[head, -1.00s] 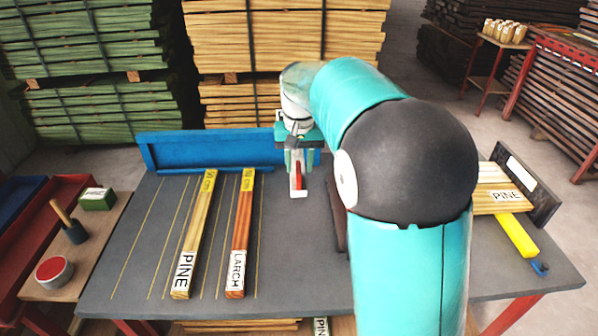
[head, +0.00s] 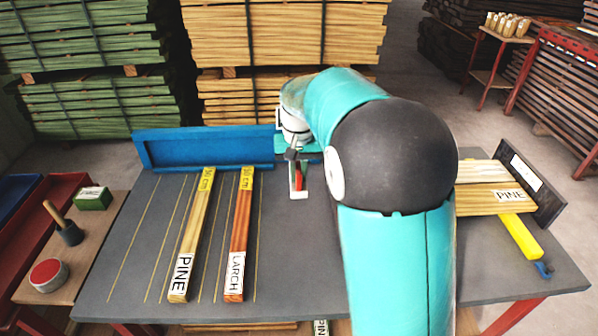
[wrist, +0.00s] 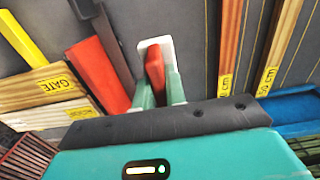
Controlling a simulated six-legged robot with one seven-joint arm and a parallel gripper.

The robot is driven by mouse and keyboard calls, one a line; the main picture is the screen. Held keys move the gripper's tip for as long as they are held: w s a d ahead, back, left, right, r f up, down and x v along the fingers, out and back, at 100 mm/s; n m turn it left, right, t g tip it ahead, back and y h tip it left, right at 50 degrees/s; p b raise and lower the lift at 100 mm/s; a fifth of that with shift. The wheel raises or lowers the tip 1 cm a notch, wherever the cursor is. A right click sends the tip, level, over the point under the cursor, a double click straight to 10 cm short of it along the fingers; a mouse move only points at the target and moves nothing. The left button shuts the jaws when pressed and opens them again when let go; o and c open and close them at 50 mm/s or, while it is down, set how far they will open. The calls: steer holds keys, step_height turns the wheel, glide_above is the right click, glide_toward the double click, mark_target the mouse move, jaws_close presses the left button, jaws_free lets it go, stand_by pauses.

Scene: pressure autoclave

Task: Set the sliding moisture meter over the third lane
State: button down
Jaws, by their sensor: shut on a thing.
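My gripper (head: 297,178) is shut on a small red part with a white L-shaped foot, which I take to be the moisture meter (head: 299,194). It sits near the right end of the blue fence, right of the lanes. In the wrist view the teal fingers (wrist: 160,93) grip the red body of the meter (wrist: 154,66). Thin yellow lines mark the lanes on the dark table (head: 330,250). A PINE board (head: 190,235) and a LARCH board (head: 239,235) lie lengthwise among them. I cannot tell whether the meter touches the table.
The blue fence (head: 208,148) runs along the back left edge. Stacked boards (head: 482,200), a dark upright plate (head: 530,185) and a yellow-handled tool (head: 519,236) are at the right. A side bench at left holds a red tin (head: 48,275) and a mallet (head: 69,232).

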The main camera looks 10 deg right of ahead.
steer(key=shift+s+r, duration=0.1)
steer(key=shift+a, duration=0.4)
steer(key=w+a, duration=0.3)
steer(key=a, duration=1.3)
steer(key=shift+a+r, duration=0.15)
steer(key=shift+r, duration=0.05)
steer(key=c, duration=1.5)
jaws_free()
steer(key=shift+s+r, duration=0.15)
steer(key=shift+s, duration=0.05)
steer(key=shift+o, duration=0.3)
steer(key=shift+w+f, duration=0.25)
steer(key=shift+w, duration=0.1)
step_height(320, 180, up, 14)
steer(key=shift+f, duration=0.15)
